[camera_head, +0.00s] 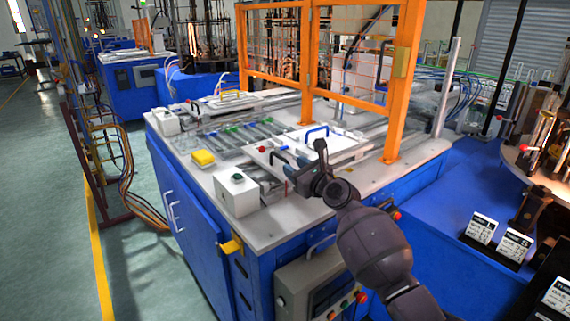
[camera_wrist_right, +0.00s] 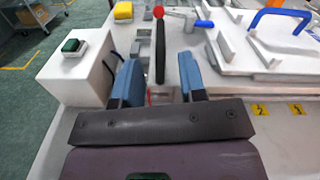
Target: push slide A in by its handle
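My right gripper (camera_head: 285,172) is over the near part of the white bench top. In the right wrist view its two blue fingers (camera_wrist_right: 159,68) are apart. An upright black bar (camera_wrist_right: 160,46) appears just beyond and between the fingertips; I cannot tell whether they touch it. A blue arched handle (camera_head: 317,128) stands on a white plate to the right of the gripper; it also shows in the wrist view (camera_wrist_right: 284,12), apart from the fingers. No readable mark shows which part is slide A. My left gripper is not in view.
A white box with a green button (camera_head: 236,178) stands close to the left of the gripper. A yellow block (camera_head: 203,158) lies farther left. A red knob (camera_wrist_right: 158,12) is beyond the black bar. An orange mesh frame (camera_head: 305,70) rises behind the blue handle.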

